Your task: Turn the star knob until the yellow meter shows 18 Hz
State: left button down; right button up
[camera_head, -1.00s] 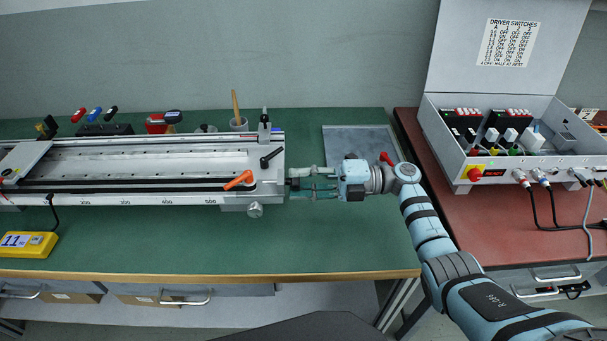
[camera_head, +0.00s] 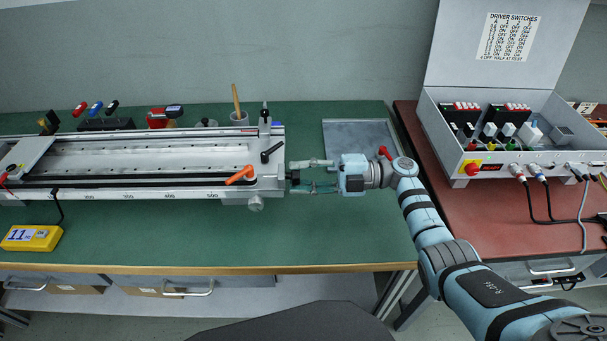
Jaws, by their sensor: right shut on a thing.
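The long silver gantry rail (camera_head: 130,193) lies across the left part of the green bench. The star knob (camera_head: 293,178) is a small dark shape at the rail's right end, mostly hidden between fingertips. My right gripper (camera_head: 298,177) reaches it from the right, pointing left, with one finger above the knob and one below in the picture, shut on it. The yellow meter (camera_head: 32,238) lies at the far left of the bench; its display reads about 11, with the smaller characters too small to read. My left gripper is not in view.
An orange lever (camera_head: 240,175) and a black lever (camera_head: 272,152) stand on the rail's end block, close to my fingers. A grey plate (camera_head: 361,133) lies behind my gripper. A driver box (camera_head: 520,170) with cables stands on the red bench. The green bench front is clear.

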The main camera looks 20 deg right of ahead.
jog(key=o, duration=1.1)
jog(key=shift+o, duration=0.2)
jog(key=v, duration=1.2)
jog(key=shift+f, duration=0.1)
